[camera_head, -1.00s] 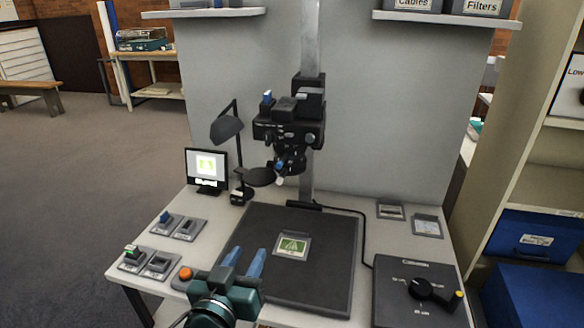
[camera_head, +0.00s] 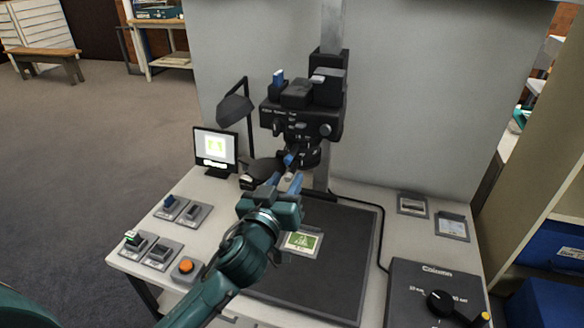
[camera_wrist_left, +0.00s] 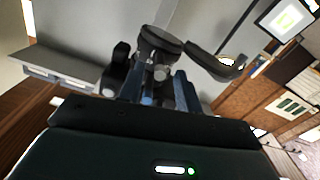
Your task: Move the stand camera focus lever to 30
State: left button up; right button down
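The black stand camera (camera_head: 300,112) hangs on a column above the dark baseboard. Its lens (camera_head: 308,154) points down, and a small blue lever with a pale tip (camera_head: 289,161) shows at the lens front. My left gripper (camera_head: 285,181) is just below and in front of it, its two blue fingers pointing up and apart. In the left wrist view the open fingers (camera_wrist_left: 158,90) stand on either side of the lens area, with the pale lever tip (camera_wrist_left: 160,73) seen between them. I cannot tell whether they touch it. The focus scale is too small to read. My right gripper is out of view.
A desk lamp (camera_head: 236,108) and a monitor (camera_head: 215,147) stand to the left of the camera. A baseboard (camera_head: 345,245) with a green slide (camera_head: 302,241) lies below. Switch boxes (camera_head: 160,252) are at left, and a column control box (camera_head: 412,276) is at right.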

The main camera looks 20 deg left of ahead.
aim_at(287, 180)
pick_arm(q)
jog(key=shift+w+d, duration=0.1)
jog(key=shift+w, duration=2.1)
grip_shut()
